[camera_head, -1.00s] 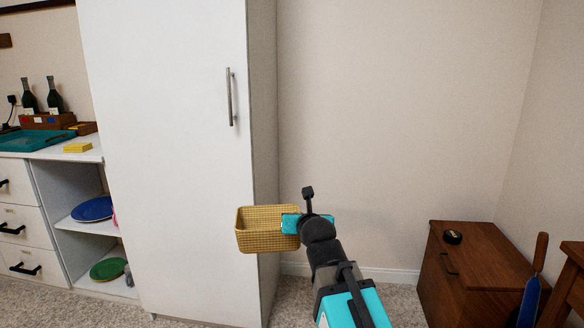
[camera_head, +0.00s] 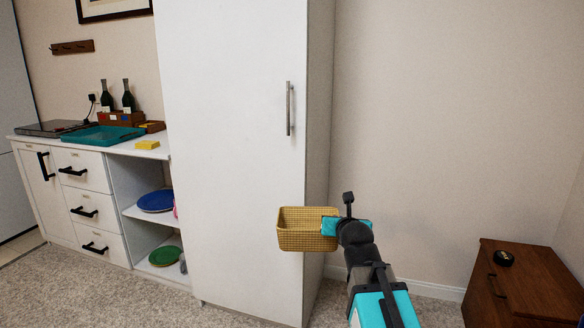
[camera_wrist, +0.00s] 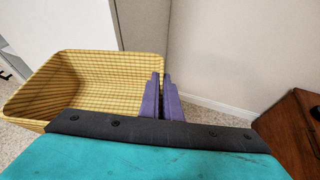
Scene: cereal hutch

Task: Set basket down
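A yellow woven basket (camera_head: 303,241) hangs in the air in front of the right edge of the tall white cabinet, upright and open at the top. It looks empty in the wrist view (camera_wrist: 95,80), though its near part is hidden by my wrist. My gripper (camera_head: 334,226) is at the basket's right side. In the wrist view its purple fingers (camera_wrist: 163,98) are close together at the basket's right wall, pinching it.
The tall white cabinet (camera_head: 235,150) is shut. Left of it, a counter holds a teal tray (camera_head: 103,136), bottles and a yellow block (camera_head: 147,145). Shelves below hold a blue plate (camera_head: 156,201) and a green plate (camera_head: 164,256). A brown chest (camera_head: 520,285) stands right. Carpet (camera_head: 150,300) in front is clear.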

